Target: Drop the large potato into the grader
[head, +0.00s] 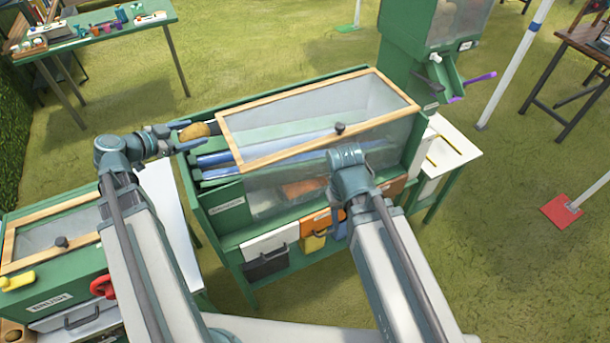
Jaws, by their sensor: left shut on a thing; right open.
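The large brown potato (194,131) is held at the left end of the green grader (232,222). My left gripper (188,135) is shut on it, above the grader's open left end. The grader has a wood-framed clear lid (330,105) with a dark knob. Blue rails (225,158) show at its open left end. My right gripper (336,212) is in front of the grader's clear front panel. It is open and empty, and its fingers are hard to make out against the panel.
Drawers (268,258) sit below the grader's front. A green bin with a wood-framed lid (50,225) stands at the lower left. A green hopper (408,55) rises behind the grader's right end. A white side table (450,150) stands at right. Grass lies around.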

